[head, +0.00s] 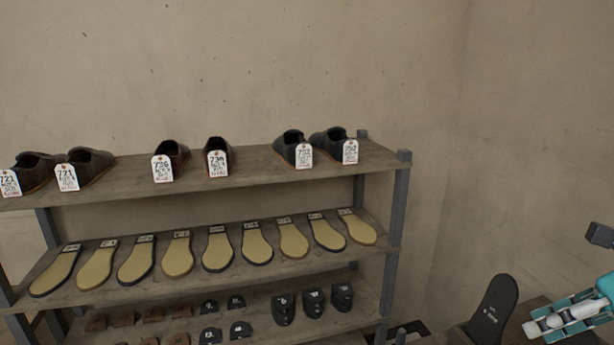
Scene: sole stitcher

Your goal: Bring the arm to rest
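My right gripper (543,325), with teal links and pale fingertips, reaches in at the lower right corner. Its fingertips lie just right of a black sole (493,305) that stands upright with small light print on it. I cannot tell whether they touch, and the gap between the fingers is not clear. The lower end of the sole is near the bottom edge of the view. My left gripper is not in view.
A wooden shelf rack (330,160) stands at the left and centre. It bears tagged dark shoes (290,145), a row of tan soles (216,248) and dark heel pieces (312,303). A brown surface (455,337) shows at the lower right. The wall behind is bare.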

